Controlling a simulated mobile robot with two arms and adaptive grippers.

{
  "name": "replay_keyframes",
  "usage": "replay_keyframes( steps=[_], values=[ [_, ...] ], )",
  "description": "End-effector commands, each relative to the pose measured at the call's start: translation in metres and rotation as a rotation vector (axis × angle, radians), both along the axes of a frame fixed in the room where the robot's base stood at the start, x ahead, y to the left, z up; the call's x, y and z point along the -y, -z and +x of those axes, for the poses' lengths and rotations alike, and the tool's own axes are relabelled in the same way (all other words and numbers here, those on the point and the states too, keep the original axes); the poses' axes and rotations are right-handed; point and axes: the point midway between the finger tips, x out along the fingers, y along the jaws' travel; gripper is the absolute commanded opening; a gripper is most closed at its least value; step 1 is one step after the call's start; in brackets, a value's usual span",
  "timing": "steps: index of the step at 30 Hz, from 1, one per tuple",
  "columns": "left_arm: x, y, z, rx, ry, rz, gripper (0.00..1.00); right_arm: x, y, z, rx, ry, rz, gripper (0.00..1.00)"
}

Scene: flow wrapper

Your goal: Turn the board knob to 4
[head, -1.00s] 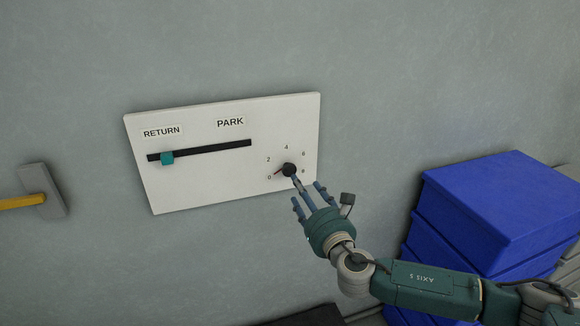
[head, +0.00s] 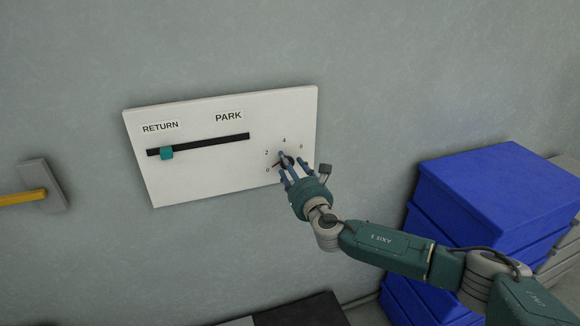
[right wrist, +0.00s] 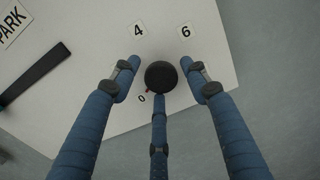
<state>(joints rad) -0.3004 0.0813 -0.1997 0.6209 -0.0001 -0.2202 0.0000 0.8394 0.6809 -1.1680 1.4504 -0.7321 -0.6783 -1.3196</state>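The white board (head: 200,185) is mounted on the grey wall. Its black round knob (head: 289,161) sits at the right side among the numbers 0, 2, 4 and 6. The knob also shows in the right wrist view (right wrist: 160,77), where a small red mark at its edge points toward the 0 label (right wrist: 142,99). The 4 label (right wrist: 138,30) is above the knob there. My right gripper (head: 290,170) is at the knob with its three blue fingers spread around it. In the right wrist view the two upper fingers (right wrist: 163,75) stand apart from the knob; the third reaches its lower edge, contact unclear.
A teal slider (head: 167,153) sits at the left of its black slot, under the RETURN label. A yellow handle (head: 22,197) is on the wall at far left. Blue stacked boxes (head: 490,195) stand at the right, near my right arm.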

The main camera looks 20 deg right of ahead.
Motion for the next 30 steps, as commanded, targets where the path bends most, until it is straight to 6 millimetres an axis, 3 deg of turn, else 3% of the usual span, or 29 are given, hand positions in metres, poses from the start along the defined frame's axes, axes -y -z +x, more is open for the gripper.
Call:
replay_keyframes(
  steps=[1,4,5,17,30],
  values=[
    [0.0,0.0,0.001,0.001,0.0,0.0,0.95,0.0,0.0,0.0,0.0,0.0,0.0,0.31],
    [0.0,0.0,0.001,0.001,0.0,0.0,0.95,0.0,0.0,0.0,0.001,0.001,0.0,0.11],
    [0.0,0.0,0.001,0.002,0.0,0.0,0.95,0.0,-0.001,0.0,0.001,0.001,0.0,0.08],
    [0.001,0.005,0.001,0.002,-0.001,-0.001,0.95,0.001,-0.002,0.0,0.004,0.002,0.064,0.08],
    [0.002,0.025,0.001,0.001,0.0,-0.002,0.95,0.003,-0.002,0.001,-0.005,0.002,0.416,0.08]
  ],
)
